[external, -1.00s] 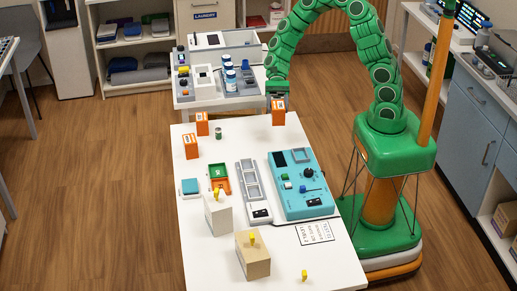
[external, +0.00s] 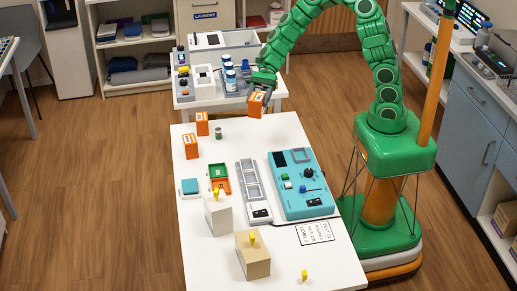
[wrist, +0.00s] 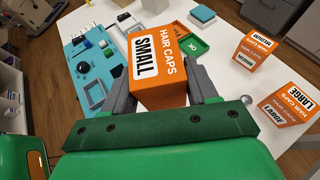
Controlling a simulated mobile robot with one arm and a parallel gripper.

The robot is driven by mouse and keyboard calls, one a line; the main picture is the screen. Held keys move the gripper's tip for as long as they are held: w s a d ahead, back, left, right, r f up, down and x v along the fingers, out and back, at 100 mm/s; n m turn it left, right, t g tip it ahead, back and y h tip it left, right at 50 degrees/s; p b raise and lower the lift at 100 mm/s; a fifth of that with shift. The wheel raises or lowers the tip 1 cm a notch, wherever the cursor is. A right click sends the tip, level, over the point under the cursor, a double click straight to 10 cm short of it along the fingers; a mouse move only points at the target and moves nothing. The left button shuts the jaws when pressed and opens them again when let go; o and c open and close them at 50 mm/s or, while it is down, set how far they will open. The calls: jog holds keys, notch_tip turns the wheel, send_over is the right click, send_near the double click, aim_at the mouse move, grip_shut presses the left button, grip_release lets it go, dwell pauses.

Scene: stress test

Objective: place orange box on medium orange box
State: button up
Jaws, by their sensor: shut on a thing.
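My gripper (wrist: 165,92) is shut on an orange box (wrist: 158,55) labelled "HAIR CAPS SMALL". In the external view this box (external: 256,104) hangs tilted from my gripper (external: 262,86) at the far end of the white table. The medium orange box (wrist: 258,48) stands upright to the right in the wrist view, apart from the held box. In the external view the medium box (external: 190,146) is at the table's left side. The large orange box (wrist: 290,105) is nearer in the wrist view; it also shows in the external view (external: 202,124).
A small jar (external: 218,133) stands near the orange boxes. A green and orange tray (external: 219,178), a grey rack (external: 254,190) and a teal device (external: 303,184) lie farther forward. A side table (external: 228,103) with bottles adjoins the far end.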

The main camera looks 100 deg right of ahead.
jog(key=w+a+r+m+t+h, duration=0.1)
jog(key=w+r+m+t+h, duration=0.25)
jog(key=w, duration=0.75)
send_over(193, 136)
jog(key=shift+m+y, duration=0.25)
jog(key=shift+y, duration=0.1)
jog(key=shift+d+f, duration=0.15)
jog(key=shift+f, duration=5.75)
jog(key=o, duration=1.1)
jog(key=shift+c, duration=0.2)
